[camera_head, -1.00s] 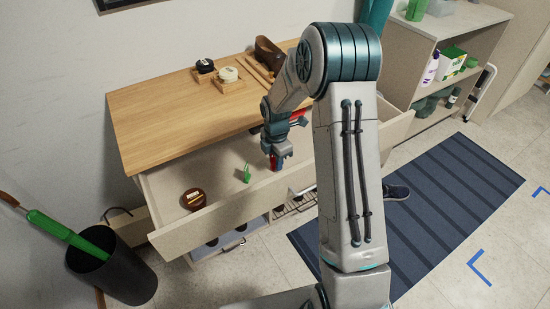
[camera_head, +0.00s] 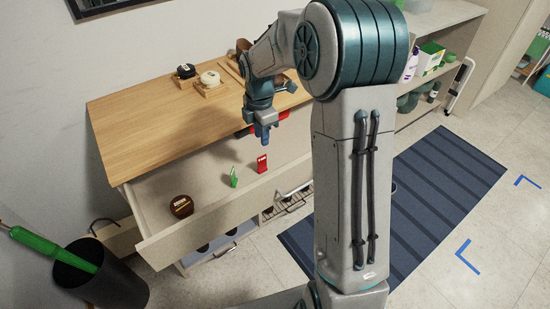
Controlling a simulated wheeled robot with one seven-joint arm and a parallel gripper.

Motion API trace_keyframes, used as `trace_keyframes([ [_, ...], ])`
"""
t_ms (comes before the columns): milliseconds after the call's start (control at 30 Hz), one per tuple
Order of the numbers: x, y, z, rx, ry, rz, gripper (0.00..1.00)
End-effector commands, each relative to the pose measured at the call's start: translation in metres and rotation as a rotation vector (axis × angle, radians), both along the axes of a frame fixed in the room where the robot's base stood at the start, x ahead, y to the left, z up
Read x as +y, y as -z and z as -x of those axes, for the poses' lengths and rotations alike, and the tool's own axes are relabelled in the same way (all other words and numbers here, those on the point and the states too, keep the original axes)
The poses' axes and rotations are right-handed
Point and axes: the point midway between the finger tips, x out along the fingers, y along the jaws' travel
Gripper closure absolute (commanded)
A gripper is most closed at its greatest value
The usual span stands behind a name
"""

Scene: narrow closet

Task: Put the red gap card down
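The red gap card (camera_head: 262,164) stands upright in the open drawer (camera_head: 205,216), near the drawer's front wall. A green card (camera_head: 233,177) stands to its left, apart from it. A round brown tin (camera_head: 181,206) lies further left in the drawer. My gripper (camera_head: 265,138) is above the red card and clear of it, pointing down. Its fingers are small and partly blurred together, so I cannot tell how far apart they are. A red part shows behind the gripper at the wrist.
The wooden dresser top (camera_head: 135,130) holds two small round items on wooden stands (camera_head: 210,80). A dark bin (camera_head: 100,280) with a green-handled item stands at lower left. A striped rug (camera_head: 425,200) and shelves (camera_head: 440,90) are at right.

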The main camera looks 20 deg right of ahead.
Motion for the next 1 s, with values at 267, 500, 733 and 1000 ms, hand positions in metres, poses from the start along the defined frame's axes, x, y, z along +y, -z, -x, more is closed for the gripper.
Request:
trace_keyframes([
  [267, 0.001, -0.059, 0.079, -0.090, 0.544, 0.013, 0.76],
  [500, 0.000, -0.086, 0.159, -0.162, 1.084, -0.052, 0.76],
  [733, 0.000, -0.089, 0.227, -0.188, 1.548, -0.159, 0.76],
  [1000, 0.001, -0.083, 0.259, -0.179, 1.789, -0.229, 0.76],
])
